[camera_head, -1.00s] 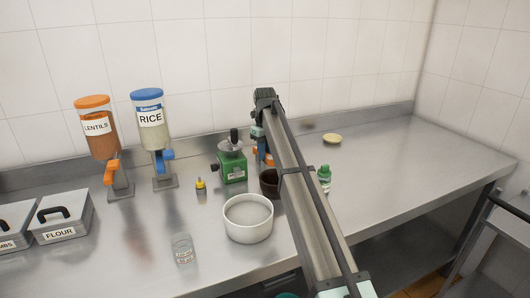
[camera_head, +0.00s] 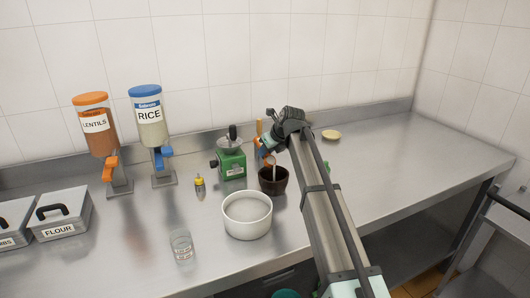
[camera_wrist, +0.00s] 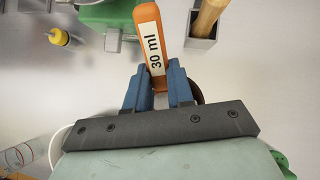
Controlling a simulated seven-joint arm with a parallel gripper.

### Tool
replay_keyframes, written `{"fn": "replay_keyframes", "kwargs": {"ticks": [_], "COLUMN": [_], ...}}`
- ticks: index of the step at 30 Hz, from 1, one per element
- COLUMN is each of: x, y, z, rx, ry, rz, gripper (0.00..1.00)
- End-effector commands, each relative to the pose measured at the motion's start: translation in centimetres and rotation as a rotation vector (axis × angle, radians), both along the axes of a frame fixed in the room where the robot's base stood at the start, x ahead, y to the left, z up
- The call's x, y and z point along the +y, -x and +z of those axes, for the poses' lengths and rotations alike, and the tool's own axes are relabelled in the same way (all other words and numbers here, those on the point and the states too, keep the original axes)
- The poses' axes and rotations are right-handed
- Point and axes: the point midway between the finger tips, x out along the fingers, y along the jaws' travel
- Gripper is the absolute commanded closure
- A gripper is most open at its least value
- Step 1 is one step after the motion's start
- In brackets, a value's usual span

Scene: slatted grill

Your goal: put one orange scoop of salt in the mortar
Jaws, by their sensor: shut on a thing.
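My gripper (camera_head: 264,145) is over the back of the counter, just behind and above the dark brown mortar (camera_head: 270,187). Its blue fingers (camera_wrist: 155,88) are shut on the orange scoop (camera_wrist: 149,28), whose handle reads "30 ml"; orange parts of it also show in the head view (camera_head: 259,127). The scoop's bowl and any contents are hidden. A pale strip shows above the mortar; I cannot tell what it is. A white bowl (camera_head: 246,231) with pale contents, with no readable label, stands in front left of the mortar.
A green grinder (camera_head: 231,163) stands left of my gripper, and a small yellow-topped bottle (camera_head: 199,184) and a glass (camera_head: 181,245) are farther left. A square metal holder with a wooden handle (camera_wrist: 209,17) is close by. The counter's right side is mostly clear.

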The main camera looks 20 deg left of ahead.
Motion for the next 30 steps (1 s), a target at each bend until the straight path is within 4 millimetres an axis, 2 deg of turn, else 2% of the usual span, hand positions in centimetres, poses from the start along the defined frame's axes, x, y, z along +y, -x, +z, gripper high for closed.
{"fn": "replay_keyframes", "kwargs": {"ticks": [1, 15, 30], "x": [-0.6, -2.4, -3.7], "y": [0.6, 1.5, 2.1], "z": [-0.1, 0.3, 0.6], "rx": [-0.023, -0.242, -0.389], "ry": [-0.043, -0.431, -0.687], "rz": [-0.003, -0.004, -0.003], "gripper": [1.00, 1.00, 1.00]}}
